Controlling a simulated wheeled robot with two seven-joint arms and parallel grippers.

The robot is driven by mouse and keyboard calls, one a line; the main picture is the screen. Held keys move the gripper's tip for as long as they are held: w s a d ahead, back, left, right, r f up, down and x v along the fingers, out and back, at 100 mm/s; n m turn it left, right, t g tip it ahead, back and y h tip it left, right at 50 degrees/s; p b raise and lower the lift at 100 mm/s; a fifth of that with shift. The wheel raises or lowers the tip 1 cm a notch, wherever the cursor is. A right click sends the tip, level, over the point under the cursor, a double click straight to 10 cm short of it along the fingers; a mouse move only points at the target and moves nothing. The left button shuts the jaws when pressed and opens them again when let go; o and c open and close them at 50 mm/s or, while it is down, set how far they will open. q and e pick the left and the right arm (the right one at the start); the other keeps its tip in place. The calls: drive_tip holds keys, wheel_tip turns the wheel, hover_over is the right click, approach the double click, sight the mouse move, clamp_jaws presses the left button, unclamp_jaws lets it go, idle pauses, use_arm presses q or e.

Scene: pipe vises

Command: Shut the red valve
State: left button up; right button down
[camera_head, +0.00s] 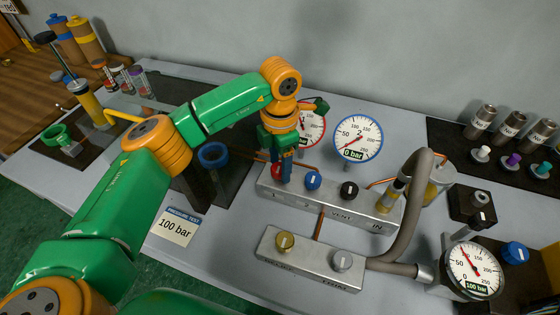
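The manifold block (330,199) carries a row of knobs, with a blue knob (313,180) and a black knob (348,190) in plain sight. A bit of the red valve knob (276,168) shows at the block's left end, mostly hidden by my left gripper. My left gripper (285,176) points down right at the red knob. Its fingers overlap the knob in the picture; I cannot tell whether they grip it. The knob's pointer is hidden. A red-rimmed gauge (314,136) stands behind, partly covered by the gripper. My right gripper is not in view.
A blue-rimmed gauge (358,138) reads 0 bar. A gauge at right (473,269) reads 100 bar. A front block (312,262) has brass and grey knobs. A grey hose (419,212) arches beside it. A card (175,228) says 100 bar.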

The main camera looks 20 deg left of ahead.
sight(280, 167)
use_arm(q)
clamp_jaws()
drive_tip(key=shift+f, duration=0.1)
drive_tip(key=shift+m+b, duration=0.4)
drive_tip(key=shift+m, duration=0.2)
drive_tip(key=shift+o, duration=1.7)
unclamp_jaws()
wheel_tip(280, 167, up, 7)
drive_tip(key=shift+r+b, duration=0.2)
drive_tip(key=shift+b, duration=0.35)
